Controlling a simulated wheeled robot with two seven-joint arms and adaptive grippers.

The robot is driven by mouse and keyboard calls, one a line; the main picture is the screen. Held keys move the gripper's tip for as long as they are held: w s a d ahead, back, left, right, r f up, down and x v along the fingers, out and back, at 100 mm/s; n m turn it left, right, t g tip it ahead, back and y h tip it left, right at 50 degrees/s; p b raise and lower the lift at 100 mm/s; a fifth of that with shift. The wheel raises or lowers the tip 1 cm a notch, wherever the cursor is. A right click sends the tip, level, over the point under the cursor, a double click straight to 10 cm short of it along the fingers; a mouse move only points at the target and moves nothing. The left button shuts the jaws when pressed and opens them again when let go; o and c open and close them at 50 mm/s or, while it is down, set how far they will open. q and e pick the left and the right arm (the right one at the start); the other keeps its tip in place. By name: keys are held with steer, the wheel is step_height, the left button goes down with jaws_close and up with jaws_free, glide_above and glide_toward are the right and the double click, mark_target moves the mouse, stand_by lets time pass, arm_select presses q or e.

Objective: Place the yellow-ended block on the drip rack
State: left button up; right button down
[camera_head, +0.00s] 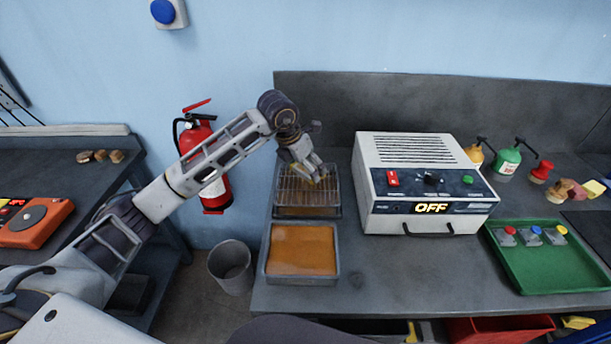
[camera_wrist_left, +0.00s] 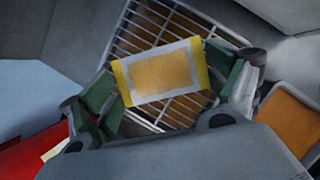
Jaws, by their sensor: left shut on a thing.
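The yellow-ended block (camera_wrist_left: 160,72) has an amber face, a pale border and bright yellow ends. In the left wrist view it sits between the green-padded fingers of my left gripper (camera_wrist_left: 168,92), which is shut on it by its two yellow ends. The drip rack (camera_head: 293,190) is a wire grid over a dark tray at the back left of the bench; its wires also show behind the block in the left wrist view (camera_wrist_left: 142,28). In the head view my left gripper (camera_head: 316,178) is over the rack's right part. I cannot tell whether the block touches the wires.
A tray of amber liquid (camera_head: 302,250) stands just in front of the rack. A white power box (camera_head: 418,180) reading OFF stands close to the right. A green tray (camera_head: 560,270) with several coloured-topped pieces lies farther right. Bare bench lies in front of the box.

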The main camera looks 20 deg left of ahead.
mark_target(303, 171)
arm_select(q)
steer(key=shift+f, duration=0.45)
step_height(303, 171, down, 2)
steer(key=shift+f, duration=0.3)
arm_select(e)
steer(key=shift+w+a+r, duration=0.1)
steer(key=shift+w+a, duration=0.4)
steer(key=shift+w, duration=0.15)
